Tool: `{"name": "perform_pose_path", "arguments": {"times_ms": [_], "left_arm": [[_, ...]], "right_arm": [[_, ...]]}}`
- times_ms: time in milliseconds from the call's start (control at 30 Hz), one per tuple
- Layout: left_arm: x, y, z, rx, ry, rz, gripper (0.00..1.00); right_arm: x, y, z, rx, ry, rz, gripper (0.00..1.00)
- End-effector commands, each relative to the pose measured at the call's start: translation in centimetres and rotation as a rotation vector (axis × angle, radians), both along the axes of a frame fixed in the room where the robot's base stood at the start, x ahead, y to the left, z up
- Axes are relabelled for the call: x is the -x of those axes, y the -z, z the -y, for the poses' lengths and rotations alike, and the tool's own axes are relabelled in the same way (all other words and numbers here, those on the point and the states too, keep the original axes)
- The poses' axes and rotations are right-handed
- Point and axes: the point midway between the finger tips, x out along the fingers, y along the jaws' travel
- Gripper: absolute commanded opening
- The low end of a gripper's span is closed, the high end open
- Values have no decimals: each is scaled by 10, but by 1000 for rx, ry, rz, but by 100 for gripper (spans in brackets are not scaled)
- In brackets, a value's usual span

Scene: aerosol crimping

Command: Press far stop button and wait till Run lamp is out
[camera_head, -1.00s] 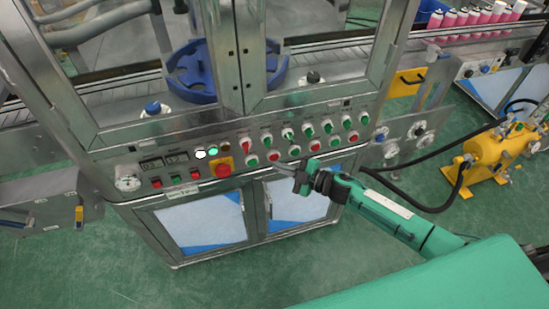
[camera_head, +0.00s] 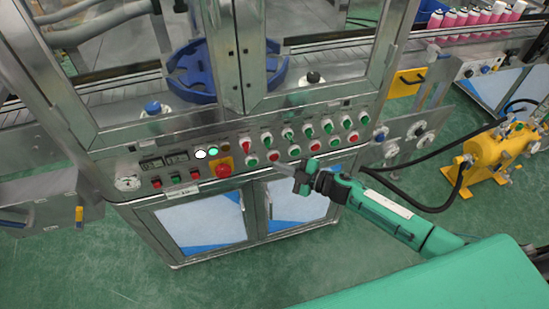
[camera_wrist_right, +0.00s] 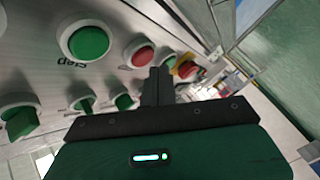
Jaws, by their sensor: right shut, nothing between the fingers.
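My right gripper (camera_head: 274,163) is shut and empty, its fingertips at the lower button row of the control panel (camera_head: 137,166). In the right wrist view its fingertips (camera_wrist_right: 157,74) are beside a red button (camera_wrist_right: 140,53); I cannot tell whether they touch it. The same red button (camera_head: 273,156) shows just above the fingertips in the head view. A large green button (camera_wrist_right: 88,40) is to its left in the wrist view. On the panel a white lamp (camera_head: 200,154) and a green lamp (camera_head: 212,152) are lit; their labels are unreadable. My left gripper is not in view.
A red mushroom button (camera_head: 223,171) on a yellow plate is left of the gripper. A row of selector knobs (camera_head: 287,133) runs above the lower buttons. Green floor is open in front.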

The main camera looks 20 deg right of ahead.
Motion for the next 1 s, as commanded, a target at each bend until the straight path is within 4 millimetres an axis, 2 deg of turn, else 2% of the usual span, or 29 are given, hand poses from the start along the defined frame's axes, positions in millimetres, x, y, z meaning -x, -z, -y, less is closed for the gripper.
{"name": "perform_pose_path", "arguments": {"times_ms": [300, 1000], "left_arm": [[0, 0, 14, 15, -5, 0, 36], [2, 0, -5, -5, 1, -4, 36]], "right_arm": [[0, 0, 0, 0, 0, 0, 0], [-9, 0, -1, 0, 0, 0, 0]]}}
